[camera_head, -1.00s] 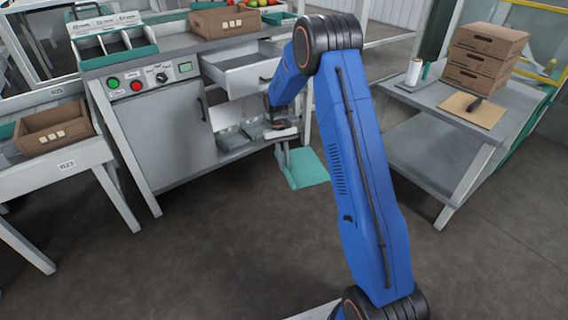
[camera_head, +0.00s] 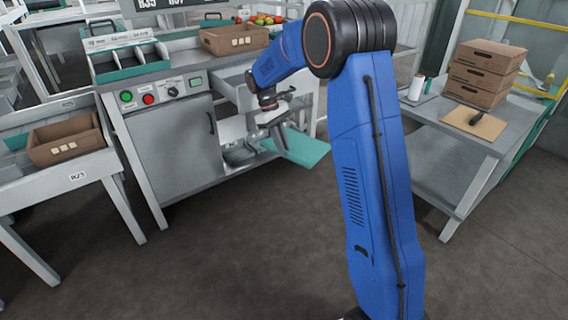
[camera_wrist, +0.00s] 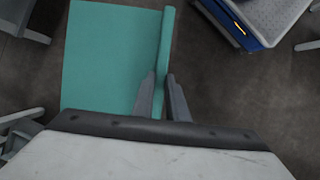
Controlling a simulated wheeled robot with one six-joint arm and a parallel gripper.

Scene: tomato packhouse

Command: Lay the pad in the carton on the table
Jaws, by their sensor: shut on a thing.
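The pad is a flat teal sheet (camera_head: 300,149), held in the air in front of the grey workbench. My gripper (camera_head: 280,146) is shut on one edge of it. In the wrist view the pad (camera_wrist: 110,60) spreads to the left of the fingers, and its edge passes between the fingertips (camera_wrist: 163,80). One open brown carton (camera_head: 68,150) sits on the pale table (camera_head: 80,172) at the left, with small light labels on its front. A similar open carton (camera_head: 236,48) stands on the workbench top. My gripper is apart from both cartons.
The grey workbench (camera_head: 166,140) has buttons, a cabinet door and an open drawer (camera_head: 226,88) partly behind my arm. A teal divided tray (camera_head: 130,66) and tomatoes (camera_head: 265,20) are on top. The floor between is clear.

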